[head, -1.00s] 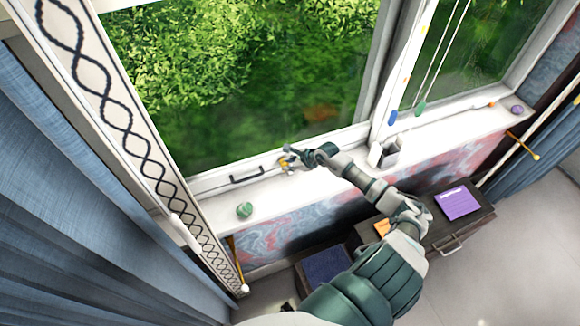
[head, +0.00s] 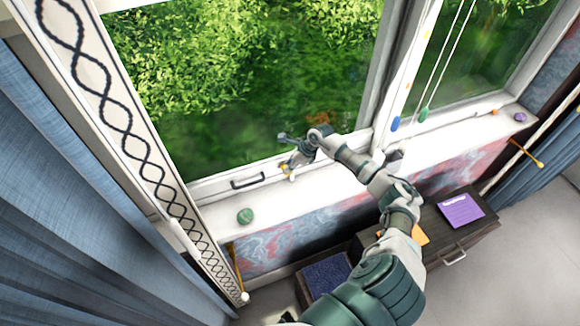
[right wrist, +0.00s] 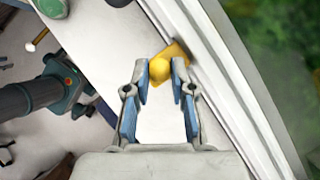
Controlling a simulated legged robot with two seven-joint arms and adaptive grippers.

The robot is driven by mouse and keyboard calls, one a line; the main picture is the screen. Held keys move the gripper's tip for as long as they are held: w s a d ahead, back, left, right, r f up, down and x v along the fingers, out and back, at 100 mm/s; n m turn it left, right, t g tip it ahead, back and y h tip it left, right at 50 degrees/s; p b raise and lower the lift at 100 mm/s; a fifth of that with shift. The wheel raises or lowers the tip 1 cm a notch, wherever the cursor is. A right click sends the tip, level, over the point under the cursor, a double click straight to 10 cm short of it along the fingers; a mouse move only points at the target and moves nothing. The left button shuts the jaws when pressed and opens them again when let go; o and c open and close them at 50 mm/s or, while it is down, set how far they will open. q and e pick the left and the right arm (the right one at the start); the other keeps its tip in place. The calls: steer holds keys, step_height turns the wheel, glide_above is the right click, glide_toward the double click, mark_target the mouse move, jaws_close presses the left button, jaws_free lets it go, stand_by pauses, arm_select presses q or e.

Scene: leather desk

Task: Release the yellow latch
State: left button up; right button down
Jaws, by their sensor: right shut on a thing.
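The yellow latch (head: 286,168) sits at the lower rail of the large window, just above the white sill, partly hidden by my right gripper in the head view. In the right wrist view the latch (right wrist: 160,72) shows as a rounded yellow knob with a flat yellow piece behind it, against the white frame. My right gripper (right wrist: 162,80) is shut on the knob, with a fingertip on each side. In the head view the right gripper (head: 290,158) reaches the latch from above and the right. My left gripper is not in view.
A dark handle (head: 247,180) is on the window rail left of the latch. A green ball (head: 245,216) sits on the sill (head: 215,222). A desk with a purple notebook (head: 460,206) stands below.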

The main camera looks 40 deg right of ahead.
steer(key=shift+w+r, duration=0.15)
steer(key=shift+r, duration=0.05)
steer(key=c, duration=1.3)
jaws_free()
steer(key=o, duration=0.3)
steer(key=shift+f, duration=0.15)
steer(key=shift+f, duration=0.1)
